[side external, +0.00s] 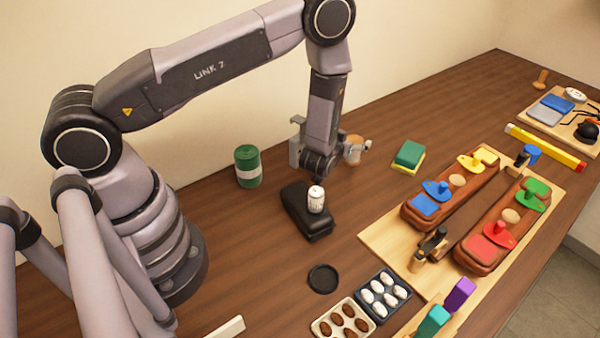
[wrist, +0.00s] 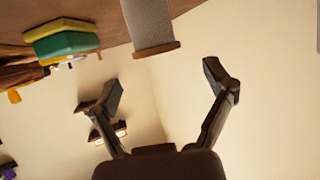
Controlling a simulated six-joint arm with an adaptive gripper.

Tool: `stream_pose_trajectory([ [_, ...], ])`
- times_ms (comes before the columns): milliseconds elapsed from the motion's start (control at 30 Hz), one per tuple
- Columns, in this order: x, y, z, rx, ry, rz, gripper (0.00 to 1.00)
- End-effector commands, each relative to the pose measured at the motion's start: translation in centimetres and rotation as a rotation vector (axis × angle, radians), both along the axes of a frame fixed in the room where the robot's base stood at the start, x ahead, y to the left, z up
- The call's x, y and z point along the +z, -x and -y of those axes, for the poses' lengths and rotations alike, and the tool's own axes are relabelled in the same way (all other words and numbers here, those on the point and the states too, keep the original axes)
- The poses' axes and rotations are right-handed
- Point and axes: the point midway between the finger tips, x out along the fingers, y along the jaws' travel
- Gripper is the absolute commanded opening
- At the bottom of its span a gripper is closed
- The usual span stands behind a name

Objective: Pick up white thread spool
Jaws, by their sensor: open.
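A spool with a pale grey-white wound body and a brown wooden end (wrist: 152,25) shows at the top of the wrist view, cut off by the frame edge. In the side view a pale and tan spool (side external: 353,154) stands on the table just behind my gripper, partly hidden by it. My gripper (wrist: 162,84) is open and empty, its two dark fingers spread wide. In the wrist view the spool lies beyond the fingers, level with the gap between them. I see no contact with it.
A black case (side external: 305,212) with a small white cylinder (side external: 316,203) lies below my wrist. A green can (side external: 248,166) stands left, and a green-yellow block (side external: 409,156) right. Wooden trays (side external: 385,236) with coloured pieces fill the right. Table between can and case is clear.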

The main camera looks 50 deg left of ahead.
Motion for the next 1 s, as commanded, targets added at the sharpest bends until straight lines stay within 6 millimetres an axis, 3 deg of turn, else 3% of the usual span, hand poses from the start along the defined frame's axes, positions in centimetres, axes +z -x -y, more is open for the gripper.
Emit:
stream_pose_trajectory([
  [100,-1.9,-0.5,-0.3,0.001,0.000,0.001,0.82],
  [300,-2.5,-2.5,-1.1,0.001,0.001,0.000,0.82],
  [533,-2.5,-2.6,-1.1,-0.001,0.000,-0.001,0.82],
  [1000,-2.5,-2.6,-1.1,-0.001,0.000,-0.001,0.22],
])
